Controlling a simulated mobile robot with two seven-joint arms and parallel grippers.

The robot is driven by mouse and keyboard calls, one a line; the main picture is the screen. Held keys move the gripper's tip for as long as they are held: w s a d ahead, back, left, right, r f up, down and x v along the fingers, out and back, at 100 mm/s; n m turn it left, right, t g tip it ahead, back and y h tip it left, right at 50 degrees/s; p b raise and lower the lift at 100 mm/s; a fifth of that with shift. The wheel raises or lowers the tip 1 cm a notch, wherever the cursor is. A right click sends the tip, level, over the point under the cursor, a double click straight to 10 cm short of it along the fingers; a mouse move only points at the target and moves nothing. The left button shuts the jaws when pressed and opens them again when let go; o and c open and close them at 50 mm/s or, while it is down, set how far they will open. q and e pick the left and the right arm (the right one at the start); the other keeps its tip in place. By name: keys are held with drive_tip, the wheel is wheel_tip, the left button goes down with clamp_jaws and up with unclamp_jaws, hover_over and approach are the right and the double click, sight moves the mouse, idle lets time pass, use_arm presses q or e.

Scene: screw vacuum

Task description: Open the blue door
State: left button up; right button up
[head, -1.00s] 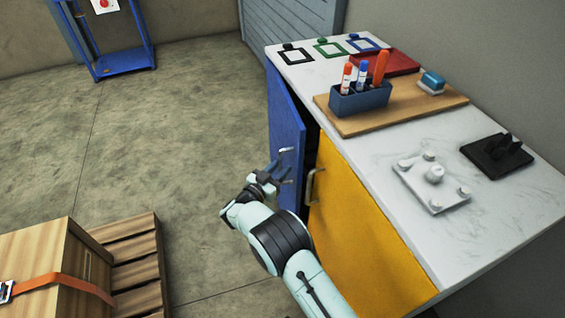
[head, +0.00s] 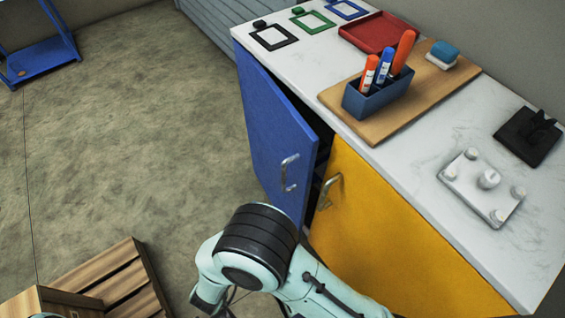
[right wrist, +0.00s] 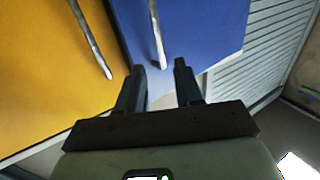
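The blue door (head: 270,140) of the cabinet stands ajar, with a dark gap beside the yellow door (head: 370,230). Its silver handle (head: 289,173) is in plain view in the head view. In the right wrist view the blue door (right wrist: 200,35) is ahead of my right gripper (right wrist: 160,68). The gripper is open, and the lower end of the blue door's handle (right wrist: 155,35) appears between its fingertips; I cannot tell whether they touch. In the head view the right arm shows at the bottom, but its fingers are hidden. My left gripper is not in view.
The yellow door's handle (head: 327,190) is close beside the gap. The white countertop (head: 420,150) carries a pen holder (head: 375,97), a red tray (head: 378,32) and other items. A wooden pallet (head: 115,280) lies at lower left; the floor left of the blue door is clear.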

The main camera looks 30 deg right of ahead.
sight(283, 177)
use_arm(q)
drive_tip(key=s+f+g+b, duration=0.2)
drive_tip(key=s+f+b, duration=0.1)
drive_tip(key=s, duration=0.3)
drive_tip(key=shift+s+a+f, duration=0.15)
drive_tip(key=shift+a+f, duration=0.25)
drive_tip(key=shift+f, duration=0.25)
use_arm(e)
drive_tip(key=x, duration=1.3)
drive_tip(key=shift+s+d+r, duration=0.1)
drive_tip(key=shift+c, duration=0.3)
clamp_jaws()
